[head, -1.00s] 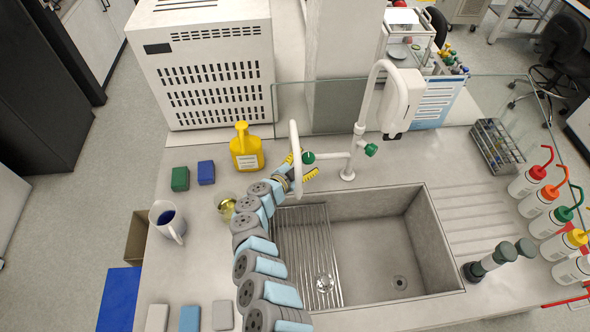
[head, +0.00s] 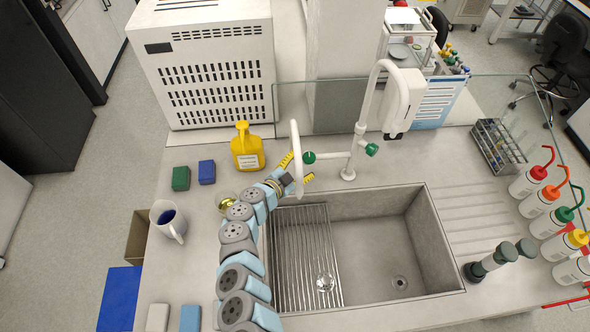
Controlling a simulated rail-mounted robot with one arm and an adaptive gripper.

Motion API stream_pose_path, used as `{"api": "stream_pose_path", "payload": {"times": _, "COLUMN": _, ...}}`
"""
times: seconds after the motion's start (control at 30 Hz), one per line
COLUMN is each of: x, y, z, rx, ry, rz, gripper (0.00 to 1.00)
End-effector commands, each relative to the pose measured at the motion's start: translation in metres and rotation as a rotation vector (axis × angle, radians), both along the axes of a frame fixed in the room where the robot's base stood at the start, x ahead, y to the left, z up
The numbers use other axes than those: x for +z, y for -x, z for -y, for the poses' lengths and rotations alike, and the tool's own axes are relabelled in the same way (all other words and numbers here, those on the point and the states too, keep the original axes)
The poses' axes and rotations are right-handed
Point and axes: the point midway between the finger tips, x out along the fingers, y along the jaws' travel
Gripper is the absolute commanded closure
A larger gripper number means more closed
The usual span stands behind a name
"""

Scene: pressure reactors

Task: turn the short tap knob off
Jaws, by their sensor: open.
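A white tap (head: 348,172) stands behind the sink, with a tall curved spout and a shorter curved spout (head: 295,140). A green knob (head: 309,157) sits at the left end of its side pipe, by the short spout. A second green knob (head: 371,149) is on the right, by the tall spout. My gripper (head: 298,168) has yellow-edged fingers and is open just left of and below the left knob. The short spout passes in front of part of it. I cannot tell whether a finger touches the knob.
The sink (head: 420,240) with a wire rack (head: 300,255) lies in front. A glass screen (head: 480,100) runs behind the tap.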

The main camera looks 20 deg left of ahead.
Motion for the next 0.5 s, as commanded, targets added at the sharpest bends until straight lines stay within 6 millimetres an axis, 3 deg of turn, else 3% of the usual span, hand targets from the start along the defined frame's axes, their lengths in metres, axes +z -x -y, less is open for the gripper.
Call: {"api": "stream_pose_path", "payload": {"times": 0.5, "x": 0.004, "y": 0.018, "z": -0.007, "rx": 0.002, "ry": -0.008, "rz": 0.001, "gripper": 0.27}}
